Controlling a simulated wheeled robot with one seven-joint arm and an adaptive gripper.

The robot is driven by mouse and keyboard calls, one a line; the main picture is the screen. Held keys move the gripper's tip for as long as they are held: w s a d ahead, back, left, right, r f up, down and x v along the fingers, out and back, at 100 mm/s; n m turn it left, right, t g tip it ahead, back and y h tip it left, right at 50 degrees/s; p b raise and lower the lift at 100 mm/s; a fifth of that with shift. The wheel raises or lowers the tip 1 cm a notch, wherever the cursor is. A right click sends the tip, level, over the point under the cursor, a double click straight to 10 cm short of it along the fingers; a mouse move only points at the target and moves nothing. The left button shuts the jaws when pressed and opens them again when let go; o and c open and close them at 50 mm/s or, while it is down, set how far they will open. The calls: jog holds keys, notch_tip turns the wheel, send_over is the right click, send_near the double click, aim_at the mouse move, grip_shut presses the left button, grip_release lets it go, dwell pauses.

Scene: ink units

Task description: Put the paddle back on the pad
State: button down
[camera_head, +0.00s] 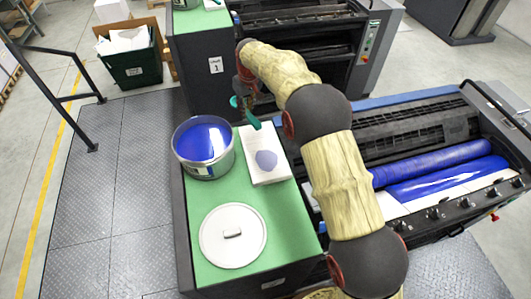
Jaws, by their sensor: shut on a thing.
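The teal paddle (250,121) hangs over the top end of the white pad. My gripper (241,99), small and partly hidden by my arm, is shut on it above the green bench top. The pad (279,171) is a white rectangle with a blue-grey ink patch. It lies on the green top, to the right of the ink tin. I cannot tell whether the paddle's tip touches the pad or is above it.
An open tin (204,168) of blue ink stands left of the pad. The press (435,165) with blue rollers is at right. A dark cabinet (197,75) stands behind; railing (60,98) at left.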

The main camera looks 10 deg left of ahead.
aim_at(260, 124)
jog(key=s+d+f, duration=0.1)
jog(key=s+d, duration=0.1)
jog(key=s+d+f, duration=0.1)
jog(key=d, duration=0.1)
jog(key=s+d+f+p, duration=0.1)
jog(key=s+d, duration=0.1)
jog(key=shift+s+d+f, duration=0.1)
jog(key=shift+s+f, duration=0.05)
jog(key=shift+s, duration=0.2)
jog(key=s+d+f, duration=0.1)
jog(key=d+f, duration=0.1)
jog(key=f, duration=0.1)
jog(key=s+d+f, duration=0.1)
jog(key=f, duration=0.1)
jog(key=shift+s+p, duration=0.35)
jog(key=shift+s+d+f, duration=0.4)
jog(key=shift+d+f, duration=0.05)
jog(key=shift+f, duration=1.75)
jog(key=c, duration=2)
grip_release()
jog(key=shift+o, duration=1.4)
notch_tip(260, 124, up, 12)
jog(key=s+d, duration=0.1)
jog(key=shift+s+d+b, duration=0.3)
jog(key=shift+s+d, duration=0.05)
